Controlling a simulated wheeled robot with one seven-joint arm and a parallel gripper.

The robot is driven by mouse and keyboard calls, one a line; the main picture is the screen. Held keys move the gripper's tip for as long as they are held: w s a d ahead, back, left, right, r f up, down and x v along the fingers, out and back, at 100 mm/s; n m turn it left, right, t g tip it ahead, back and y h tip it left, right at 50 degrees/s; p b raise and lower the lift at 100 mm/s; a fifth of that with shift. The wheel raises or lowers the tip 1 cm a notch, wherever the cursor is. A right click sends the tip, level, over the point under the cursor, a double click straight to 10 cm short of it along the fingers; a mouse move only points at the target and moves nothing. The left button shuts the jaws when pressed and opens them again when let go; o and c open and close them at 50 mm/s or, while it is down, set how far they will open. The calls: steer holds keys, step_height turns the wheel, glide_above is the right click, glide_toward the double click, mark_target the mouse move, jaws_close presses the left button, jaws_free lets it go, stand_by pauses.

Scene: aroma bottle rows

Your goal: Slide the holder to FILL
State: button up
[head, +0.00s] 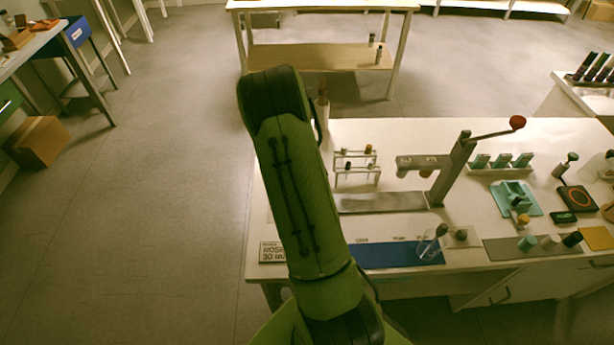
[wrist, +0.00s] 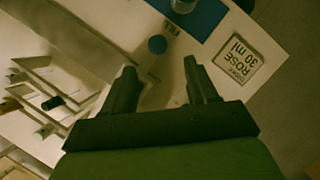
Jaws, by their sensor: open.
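My gripper (wrist: 159,68) is open and empty in the wrist view, with its two dark fingers apart above the white bench. A small blue disc (wrist: 158,45) lies just beyond the fingertips, with the printed word FILL (wrist: 164,25) beside it. I cannot tell whether this disc is the holder or a mark. A grey metal strip (head: 385,202) lies at the foot of the lever press (head: 455,165) in the head view. No holder can be picked out with certainty. My arm hides the bench's left part and my gripper in the head view.
A blue mat (head: 385,256) with a glass beaker (head: 428,247) lies at the bench front. A white rack (head: 356,166) with small bottles stands behind the grey strip. An order card reading ROSE 30 ml (wrist: 238,60) lies at the left end.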

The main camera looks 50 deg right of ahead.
steer(key=p+v, duration=0.1)
steer(key=v, duration=0.7)
steer(key=shift+f, duration=0.1)
